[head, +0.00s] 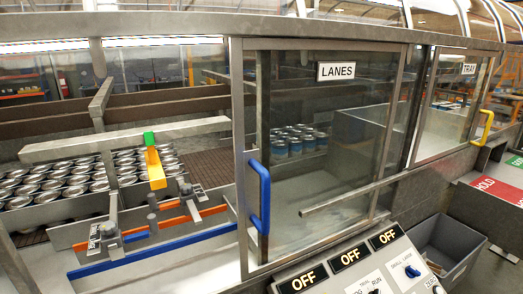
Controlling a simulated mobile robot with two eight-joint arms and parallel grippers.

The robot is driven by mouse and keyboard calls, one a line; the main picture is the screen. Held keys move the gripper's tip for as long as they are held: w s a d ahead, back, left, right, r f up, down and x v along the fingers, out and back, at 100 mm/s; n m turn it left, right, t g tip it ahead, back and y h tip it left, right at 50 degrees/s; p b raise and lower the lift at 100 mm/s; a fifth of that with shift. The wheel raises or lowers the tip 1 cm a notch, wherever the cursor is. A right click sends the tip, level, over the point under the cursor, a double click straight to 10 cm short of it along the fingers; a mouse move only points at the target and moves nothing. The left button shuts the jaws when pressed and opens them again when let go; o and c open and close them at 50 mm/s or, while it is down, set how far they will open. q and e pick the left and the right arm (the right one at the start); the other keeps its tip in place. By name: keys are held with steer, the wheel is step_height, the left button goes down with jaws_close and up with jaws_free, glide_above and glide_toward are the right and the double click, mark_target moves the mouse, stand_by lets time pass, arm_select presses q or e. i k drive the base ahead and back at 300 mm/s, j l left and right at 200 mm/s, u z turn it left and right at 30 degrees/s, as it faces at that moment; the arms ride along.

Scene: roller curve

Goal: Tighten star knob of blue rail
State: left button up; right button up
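The long blue rail (150,250) lies low in the left bay, in front of a pale floor, and runs up to the right toward the door frame. Behind it is an orange rail (172,223), with a shorter blue strip beside it. A grey metal bracket (105,236) stands at the left end of the rails, and a second bracket (190,200) stands farther right. Small dark grey knob-like parts show between them, but I cannot tell which is the star knob of the blue rail or how tight it is. Neither of my grippers is in view.
Several silver cans (70,178) crowd the conveyor behind the rails. A glass door marked LANES (335,71) with a blue handle (261,195) covers the middle. A control panel (365,270) shows several OFF displays. A grey bin (447,247) stands at right.

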mark_target(108, 228)
steer(key=u, duration=1.35)
